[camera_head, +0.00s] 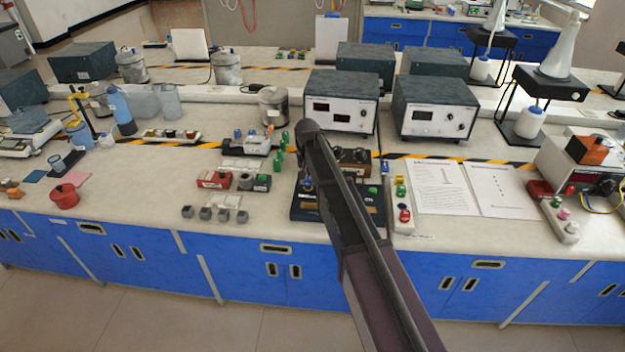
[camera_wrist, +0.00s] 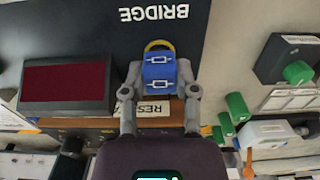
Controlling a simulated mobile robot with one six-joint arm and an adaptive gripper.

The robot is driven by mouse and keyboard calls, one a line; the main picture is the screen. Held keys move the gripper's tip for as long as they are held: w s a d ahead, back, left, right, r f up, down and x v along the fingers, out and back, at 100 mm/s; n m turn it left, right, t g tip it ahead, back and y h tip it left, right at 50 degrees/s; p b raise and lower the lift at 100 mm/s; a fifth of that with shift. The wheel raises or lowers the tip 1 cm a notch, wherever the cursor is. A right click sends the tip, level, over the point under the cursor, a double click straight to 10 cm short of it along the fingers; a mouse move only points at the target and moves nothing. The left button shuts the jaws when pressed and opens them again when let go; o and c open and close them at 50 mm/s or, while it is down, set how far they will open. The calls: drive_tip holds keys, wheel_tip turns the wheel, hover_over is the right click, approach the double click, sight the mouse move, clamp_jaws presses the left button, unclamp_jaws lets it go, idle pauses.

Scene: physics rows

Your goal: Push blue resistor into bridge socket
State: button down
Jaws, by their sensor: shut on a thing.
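The blue resistor (camera_wrist: 160,67) is a small block with white resistor symbols on it. In the wrist view it sits between the two grey fingers of my gripper (camera_wrist: 159,78), which is shut on it. A yellow ring edge shows just beyond the block. The dark bridge board (camera_wrist: 105,40), lettered BRIDGE, lies below and shows upside down in this view. I cannot tell whether the block touches the board, and the socket is not clearly visible.
A dark red panel (camera_wrist: 65,85) and a brown strip with a partly hidden label (camera_wrist: 153,108) lie near the gripper. Green pieces (camera_wrist: 237,107) stand at right. In the head view, small grey blocks (camera_head: 205,213), a red box (camera_head: 213,180) and paper sheets (camera_head: 443,187) flank the board.

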drive_tip(key=shift+f+b, duration=0.5)
drive_tip(key=shift+f, duration=0.05)
drive_tip(key=shift+c, duration=1.5)
unclamp_jaws()
drive_tip(key=o, duration=0.3)
drive_tip(key=shift+r, duration=0.15)
drive_tip(key=shift+r+p, duration=3.15)
drive_tip(key=shift+p, duration=0.15)
